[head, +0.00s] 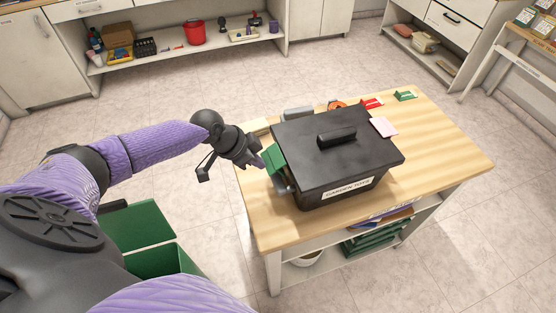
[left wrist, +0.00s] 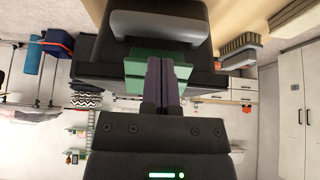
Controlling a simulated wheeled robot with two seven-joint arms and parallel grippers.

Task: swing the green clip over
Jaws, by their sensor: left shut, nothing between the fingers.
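The black lidded tote (head: 330,160) stands on the wooden table, its lid on. The green clip (head: 273,157) is at the left end of the tote, by the lid's edge. In the left wrist view the green clip (left wrist: 135,70) shows on both sides of my fingers, which hide its middle. My left gripper (head: 259,164) is shut and empty, its tips right at the clip; I cannot tell whether they touch it. It also shows in the left wrist view (left wrist: 163,82). A grey handle (left wrist: 160,26) is on that same end of the tote. My right gripper is not in view.
The wooden table (head: 455,155) is clear to the right of the tote. A pink pad (head: 383,127) lies by the lid's right corner. Red (head: 371,103) and green (head: 405,96) small items lie at the back edge. A green box (head: 140,228) stands left of the table.

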